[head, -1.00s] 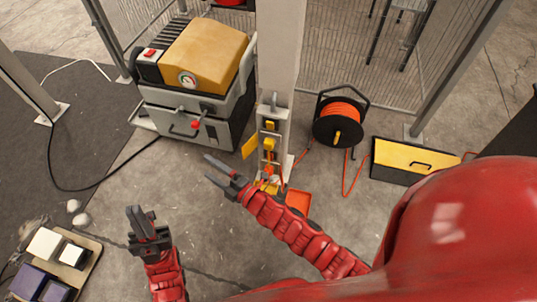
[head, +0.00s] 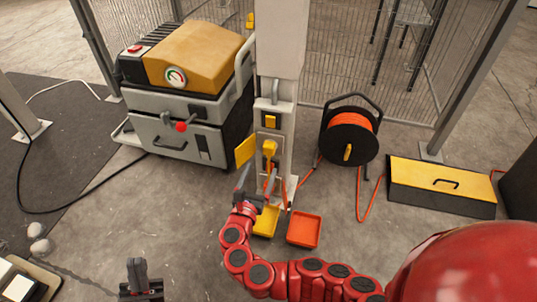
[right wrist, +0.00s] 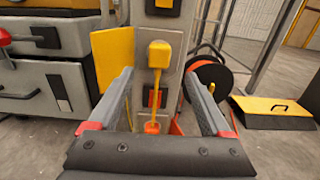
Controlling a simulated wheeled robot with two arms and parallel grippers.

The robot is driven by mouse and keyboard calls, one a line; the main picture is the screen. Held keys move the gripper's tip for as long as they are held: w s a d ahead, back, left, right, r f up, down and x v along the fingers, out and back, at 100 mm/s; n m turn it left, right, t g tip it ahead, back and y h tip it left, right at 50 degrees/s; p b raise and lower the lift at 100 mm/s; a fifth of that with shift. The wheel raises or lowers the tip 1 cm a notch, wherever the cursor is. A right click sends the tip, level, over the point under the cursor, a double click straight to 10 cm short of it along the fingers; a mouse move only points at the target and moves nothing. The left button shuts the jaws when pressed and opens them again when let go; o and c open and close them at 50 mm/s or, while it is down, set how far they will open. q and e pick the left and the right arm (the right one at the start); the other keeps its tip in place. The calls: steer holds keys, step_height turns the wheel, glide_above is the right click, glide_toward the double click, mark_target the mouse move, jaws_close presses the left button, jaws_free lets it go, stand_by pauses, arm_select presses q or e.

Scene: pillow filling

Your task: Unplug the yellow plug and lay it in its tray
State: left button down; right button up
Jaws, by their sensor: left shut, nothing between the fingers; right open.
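The yellow plug (head: 269,148) sits in a socket on the grey post, its yellow cord hanging down. It also shows in the right wrist view (right wrist: 159,54). The yellow tray (head: 265,222) lies on the floor at the post's foot, partly hidden by my right gripper. My right gripper (head: 256,178) is open, in front of the post and below the plug. In its wrist view the fingers point toward the post, with the plug just beyond and above the tips and the cord between them. My left gripper (head: 138,272) is shut and empty at the bottom left.
An orange tray (head: 304,230) lies right of the yellow one. A lower socket (right wrist: 153,97) shows orange. A yellow flap (head: 245,150) sticks out left of the plug. A cable reel (head: 348,140) and yellow-topped box (head: 440,180) stand right; a machine (head: 190,100) stands left.

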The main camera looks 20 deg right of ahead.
mark_target(268, 152)
steer(key=x, duration=0.7)
steer(key=shift+r, duration=0.1)
steer(key=shift+x, duration=1)
steer(key=shift+p, duration=0.45)
stand_by(0.5)
steer(key=shift+c, duration=0.3)
jaws_close()
steer(key=shift+s+a, duration=0.1)
stand_by(0.4)
steer(key=shift+p+v, duration=0.45)
steer(key=shift+v, duration=2.45)
